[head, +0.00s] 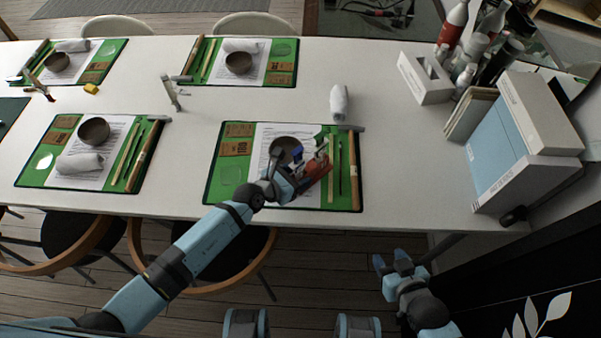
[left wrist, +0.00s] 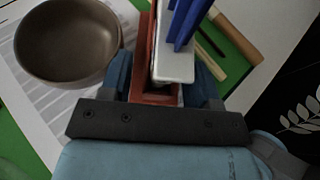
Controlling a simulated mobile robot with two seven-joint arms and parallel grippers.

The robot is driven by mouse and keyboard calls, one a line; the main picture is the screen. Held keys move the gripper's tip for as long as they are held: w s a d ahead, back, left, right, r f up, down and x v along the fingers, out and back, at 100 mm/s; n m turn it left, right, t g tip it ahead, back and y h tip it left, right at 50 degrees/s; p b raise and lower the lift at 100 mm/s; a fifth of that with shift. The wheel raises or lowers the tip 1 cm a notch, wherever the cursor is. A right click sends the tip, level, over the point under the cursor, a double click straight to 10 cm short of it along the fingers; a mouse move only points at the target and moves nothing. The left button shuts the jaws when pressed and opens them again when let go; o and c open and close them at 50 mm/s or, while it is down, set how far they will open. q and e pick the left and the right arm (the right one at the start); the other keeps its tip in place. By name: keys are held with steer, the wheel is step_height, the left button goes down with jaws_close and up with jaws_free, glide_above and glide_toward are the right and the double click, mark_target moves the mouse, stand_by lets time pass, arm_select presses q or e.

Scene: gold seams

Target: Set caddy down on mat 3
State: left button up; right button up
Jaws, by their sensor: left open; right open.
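The red caddy (head: 322,172) is at the near right green mat (head: 228,178), right of the dark bowl (head: 284,149); it holds white and blue items. In the head view I cannot tell whether its base fully touches the mat. My left gripper (head: 282,183) is at the caddy's left end, open. In the left wrist view the red caddy (left wrist: 141,62) lies between its two blue fingers (left wrist: 161,80), with the bowl (left wrist: 68,42) to the left. My right gripper (head: 393,262) is open and empty, off the table's near edge. No mat number is readable.
Wooden sticks (head: 345,170) lie on the mat's right side. A white roll (head: 339,102) lies behind it. Other set mats, such as the near left one (head: 38,160), are on the white table. Boxes (head: 520,150) and bottles stand at right. Table right of the mat is clear.

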arm_select(q)
steer(key=v, duration=1)
steer(key=shift+s+a+p, duration=0.25)
steer(key=shift+s+p, duration=0.05)
steer(key=shift+p, duration=0.05)
steer(key=s+a+r+n+t+y, duration=0.1)
steer(key=s+a+r+n+t, duration=0.15)
steer(key=n, duration=0.75)
steer(key=s+a+r+n+t+y, duration=0.1)
steer(key=s+n+t, duration=0.15)
steer(key=n, duration=0.85)
steer(key=s+a+f+n+g+y, duration=0.3)
steer(key=s+n, duration=0.7)
steer(key=n, duration=1.1)
step_height(320, 180, down, 3)
steer(key=shift+a+f+y, duration=0.15)
steer(key=shift+a+y, duration=0.35)
steer(key=shift+a, duration=0.7)
step_height(320, 180, up, 8)
steer(key=p, duration=0.8)
steer(key=shift+a, duration=0.15)
